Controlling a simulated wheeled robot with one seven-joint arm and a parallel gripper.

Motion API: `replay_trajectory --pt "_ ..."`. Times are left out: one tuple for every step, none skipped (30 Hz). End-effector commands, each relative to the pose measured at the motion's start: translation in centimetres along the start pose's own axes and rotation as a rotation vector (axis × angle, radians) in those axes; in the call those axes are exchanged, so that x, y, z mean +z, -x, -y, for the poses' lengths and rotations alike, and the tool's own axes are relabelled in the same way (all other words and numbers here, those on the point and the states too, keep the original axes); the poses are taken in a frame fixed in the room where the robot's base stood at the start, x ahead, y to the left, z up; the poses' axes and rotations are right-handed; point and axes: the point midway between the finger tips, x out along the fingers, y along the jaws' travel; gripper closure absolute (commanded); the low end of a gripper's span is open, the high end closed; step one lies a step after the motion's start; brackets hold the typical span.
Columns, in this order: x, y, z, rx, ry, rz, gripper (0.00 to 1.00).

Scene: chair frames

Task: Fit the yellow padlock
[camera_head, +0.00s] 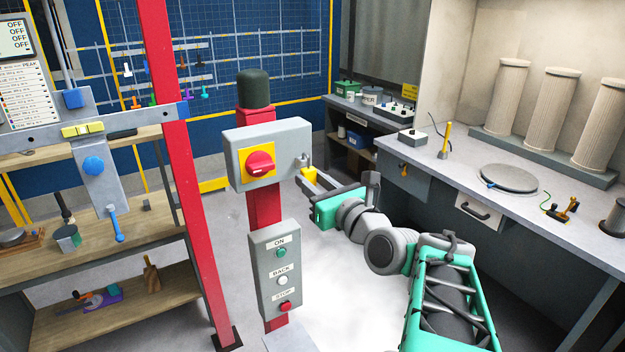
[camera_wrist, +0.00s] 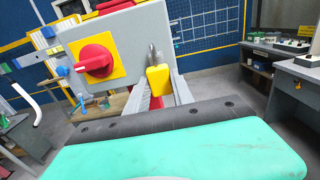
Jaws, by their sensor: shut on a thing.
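The yellow padlock (camera_head: 309,175) is between the fingers of my gripper (camera_head: 318,180), just right of the grey switch box. In the wrist view the padlock (camera_wrist: 158,80) is upright, with its grey shackle (camera_wrist: 152,55) pointing up, and my gripper (camera_wrist: 163,92) is shut on its body. The switch box (camera_head: 237,160) carries a red rotary knob (camera_head: 260,163) on a yellow plate. A small grey tab (camera_head: 303,160) sticks out from the box's right side, close to the shackle. I cannot tell whether the shackle passes through it.
The box is on a red post (camera_head: 264,208) with a dark cap (camera_head: 253,89). A button panel (camera_head: 276,262) is below it. A red upright (camera_head: 180,180) and shelves stand left. A workbench (camera_head: 450,170) with several tools stands right. Open floor (camera_head: 345,280) lies below my arm.

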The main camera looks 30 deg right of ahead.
Motion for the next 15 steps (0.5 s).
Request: replay_trajectory --pt "-0.22 0.0 0.01 0.0 0.0 0.0 1.0" --pt "-0.32 0.0 0.01 0.0 0.0 0.0 1.0" --pt "-0.43 0.0 0.0 0.0 0.0 0.0 1.0" --pt "-0.52 0.0 0.0 0.0 0.0 0.0 1.0" --pt "-0.61 0.0 0.0 0.0 0.0 0.0 1.0" --pt "-0.73 0.0 0.0 0.0 -0.001 0.001 1.0" --pt "-0.81 0.0 0.0 0.0 -0.001 0.001 1.0" --pt "-0.9 0.0 0.0 0.0 -0.001 0.001 1.0" --pt "-1.02 0.01 0.0 0.0 -0.001 0.001 1.0" --pt "-0.93 0.01 0.0 0.0 0.0 0.001 1.0" --pt "-0.89 0.0 0.0 0.0 0.0 0.001 1.0" --pt "-0.89 0.01 0.0 0.0 0.0 0.001 1.0" --pt "-0.89 0.01 0.0 0.0 0.0 0.001 0.7" --pt "-0.89 0.0 0.0 0.0 0.0 0.001 0.68" --pt "-0.89 0.0 -0.01 0.0 0.0 0.001 0.64"
